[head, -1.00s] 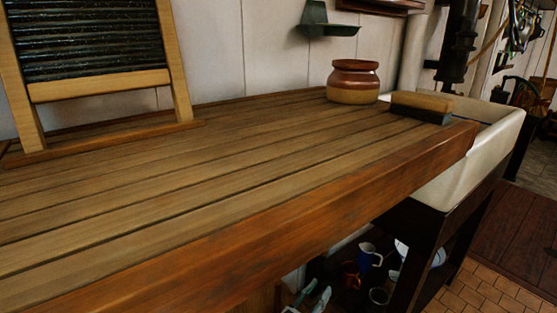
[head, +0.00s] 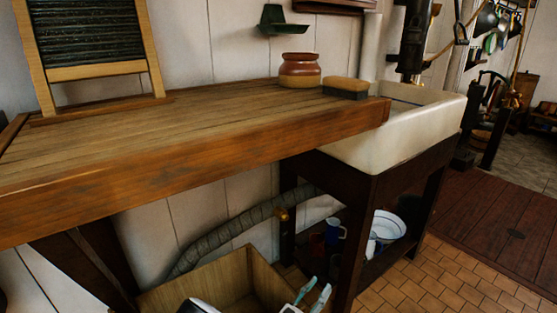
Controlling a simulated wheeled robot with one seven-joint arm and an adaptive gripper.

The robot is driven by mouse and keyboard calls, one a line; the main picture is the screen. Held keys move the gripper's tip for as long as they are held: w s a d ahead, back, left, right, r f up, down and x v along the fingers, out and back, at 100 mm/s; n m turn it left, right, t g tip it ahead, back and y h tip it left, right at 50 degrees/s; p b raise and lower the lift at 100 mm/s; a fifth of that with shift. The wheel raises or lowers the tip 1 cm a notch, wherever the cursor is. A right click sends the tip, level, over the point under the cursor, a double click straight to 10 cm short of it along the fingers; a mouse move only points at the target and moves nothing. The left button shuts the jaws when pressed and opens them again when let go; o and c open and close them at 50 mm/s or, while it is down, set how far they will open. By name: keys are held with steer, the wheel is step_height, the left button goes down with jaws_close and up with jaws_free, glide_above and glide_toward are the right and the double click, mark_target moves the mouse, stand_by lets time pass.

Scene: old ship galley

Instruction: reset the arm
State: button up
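The wooden counter (head: 190,155) spans the left and middle of the view. A brown and cream pot (head: 300,70) stands upright at its far right end. A brush with a tan top and dark lower part (head: 346,87) lies beside the pot, near the sink.
A washboard (head: 90,45) stands at the back left of the counter. A white sink (head: 400,140) adjoins its right end. Below are a wooden box (head: 225,285), a grey pipe (head: 235,228) and a shelf with a white basin (head: 388,225). Tiled floor (head: 410,278) lies open at right.

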steer(key=s+d+r+m+g+h+b, duration=0.1)
steer(key=s+d+r+m+g, duration=0.1)
steer(key=d+r+m+g, duration=0.4)
steer(key=s+d+r+m+g+h+b, duration=0.2)
steer(key=r+m+g, duration=0.5)
steer(key=r+g, duration=0.15)
steer(key=s+d+r+m+g+y+b, duration=0.1)
steer(key=s+d+r+m+g+y, duration=0.15)
steer(key=s+r+m, duration=0.2)
steer(key=s+d+r+m+g+y+b, duration=0.1)
steer(key=s+d+r+m+g+y, duration=0.1)
steer(key=s+r+m+y, duration=0.25)
steer(key=s+r+m+y+b, duration=0.1)
steer(key=s+r+y, duration=0.2)
steer(key=s, duration=0.4)
steer(key=s+r+m+y+b, duration=0.1)
steer(key=s+r+y, duration=0.15)
steer(key=s, duration=0.45)
steer(key=s+a+f+m+t+y+b, duration=0.1)
steer(key=s+a+m+t+y+b, duration=0.3)
steer(key=s, duration=0.8)
step_height(320, 180, up, 36)
steer(key=t+y+p, duration=0.1)
steer(key=t+p, duration=0.2)
steer(key=p, duration=3.2)
steer(key=shift+s+t, duration=0.15)
steer(key=shift+t, duration=0.15)
